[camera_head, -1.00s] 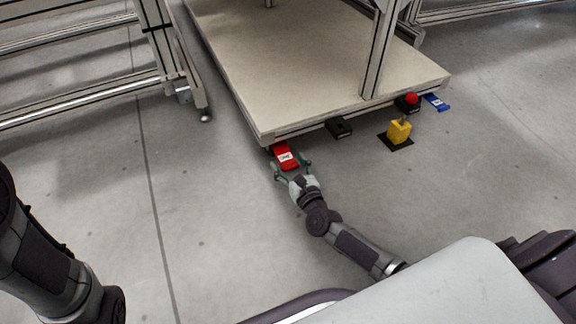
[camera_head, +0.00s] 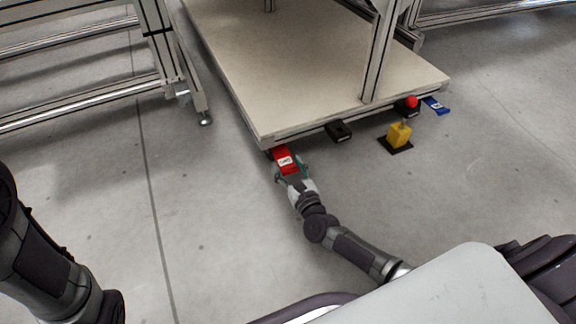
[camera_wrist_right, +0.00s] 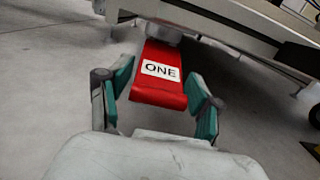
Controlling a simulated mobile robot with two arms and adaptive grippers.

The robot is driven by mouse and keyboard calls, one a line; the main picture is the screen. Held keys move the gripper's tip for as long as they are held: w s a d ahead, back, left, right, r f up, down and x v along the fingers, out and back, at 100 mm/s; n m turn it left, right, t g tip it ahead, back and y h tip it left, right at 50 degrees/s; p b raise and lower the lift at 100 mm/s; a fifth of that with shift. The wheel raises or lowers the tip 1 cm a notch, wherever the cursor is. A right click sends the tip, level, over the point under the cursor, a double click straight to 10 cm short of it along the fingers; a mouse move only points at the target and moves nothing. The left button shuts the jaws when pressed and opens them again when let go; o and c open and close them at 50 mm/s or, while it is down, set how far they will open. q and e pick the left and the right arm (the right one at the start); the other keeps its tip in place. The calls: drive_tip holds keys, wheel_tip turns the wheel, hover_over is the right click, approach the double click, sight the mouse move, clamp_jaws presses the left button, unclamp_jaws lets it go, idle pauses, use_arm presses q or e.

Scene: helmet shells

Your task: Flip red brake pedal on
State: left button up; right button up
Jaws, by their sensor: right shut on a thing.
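The red brake pedal (camera_head: 283,155) with a white "ONE" label is at the near left corner of the cart's low deck, close to the floor. It also shows in the right wrist view (camera_wrist_right: 157,97), sloping up and away under the deck edge. My right gripper (camera_head: 292,170) is at the pedal's near end, one teal finger on each side, and is shut on it. In the right wrist view the fingers (camera_wrist_right: 160,103) flank the pedal's near edge; exact contact is hard to make out. My left arm shows at the lower left, but its gripper is out of view.
The beige deck (camera_head: 300,80) overhangs the pedal. Right along its edge are a black pedal (camera_head: 340,131), a yellow block (camera_head: 399,134) on a black base, a red knob (camera_head: 411,102) and a blue pedal (camera_head: 436,105). A metal frame (camera_head: 80,110) stands left. Floor in front is clear.

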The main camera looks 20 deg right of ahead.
drive_tip(key=shift+f+t, duration=0.25)
drive_tip(key=shift+t, duration=0.15)
drive_tip(key=o, duration=1.4)
drive_tip(key=shift+s, duration=0.15)
drive_tip(key=s, duration=0.4)
drive_tip(key=s+f, duration=0.1)
drive_tip(key=s, duration=0.6)
drive_tip(key=shift+s+d+f, duration=0.2)
drive_tip(key=shift+s+f, duration=0.05)
drive_tip(key=shift+s, duration=0.05)
